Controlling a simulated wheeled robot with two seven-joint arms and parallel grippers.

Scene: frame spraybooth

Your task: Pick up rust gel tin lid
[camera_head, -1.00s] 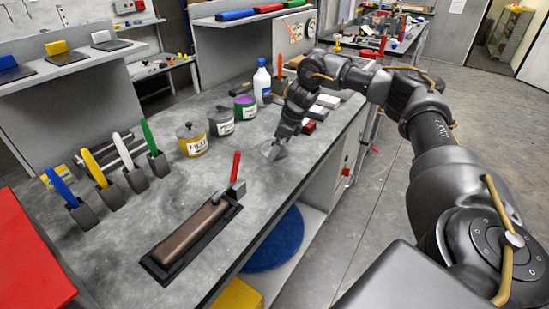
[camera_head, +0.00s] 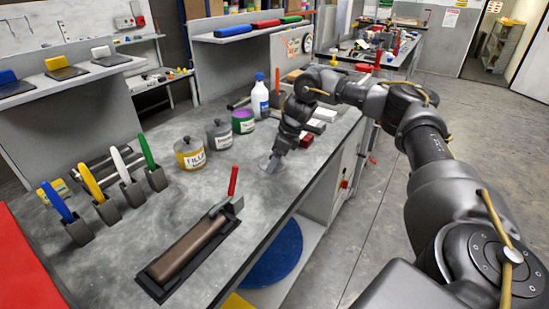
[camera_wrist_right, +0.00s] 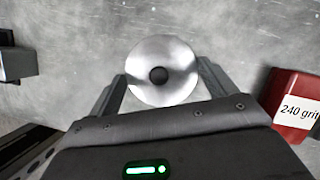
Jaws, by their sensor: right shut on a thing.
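The tin lid (camera_wrist_right: 162,72) is a round, shiny silver disc with a dark knob at its centre. I cannot tell whether the lid touches the bench. My left gripper is in neither view.
A yellow filler tin (camera_head: 190,153), a grey tin (camera_head: 219,134) and a green-and-purple tin (camera_head: 243,121) stand left of the gripper, by a white spray bottle (camera_head: 260,96). A red 240 grit block (camera_wrist_right: 291,103) lies close on the right.

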